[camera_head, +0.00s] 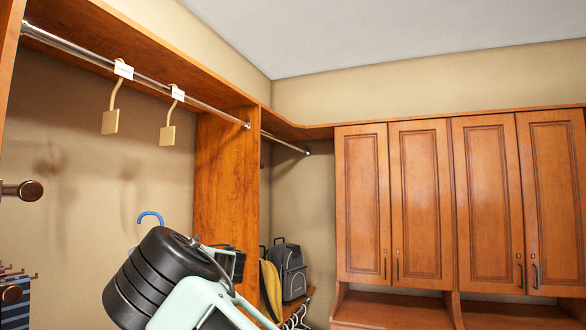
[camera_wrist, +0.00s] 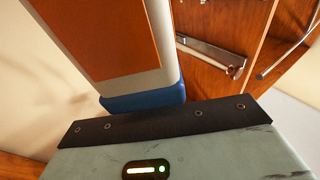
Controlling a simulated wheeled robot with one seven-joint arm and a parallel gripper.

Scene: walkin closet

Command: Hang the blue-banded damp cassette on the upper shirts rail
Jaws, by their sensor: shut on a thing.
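The damp cassette (camera_wrist: 110,35) fills the upper left of the wrist view, with an orange face, a pale frame and a blue band (camera_wrist: 145,92) at its near end. My gripper (camera_wrist: 160,115) is shut on it; the fingertips are not clearly seen. In the head view a blue hook (camera_head: 150,216) rises above my arm, which hides the gripper and the cassette body. The upper rail (camera_head: 215,112) is a metal rod under the shelf, above and apart from the blue hook. Two tan pieces (camera_head: 110,122) (camera_head: 168,137) hang from it by hooks with white tags.
A wooden divider (camera_head: 225,190) stands at the rail's right end. A second rod (camera_head: 285,143) runs beyond it. A grey backpack (camera_head: 290,272) and a yellow item are on a lower shelf. Cabinets (camera_head: 420,200) fill the right. Dark-knobbed pegs (camera_head: 28,190) project at left.

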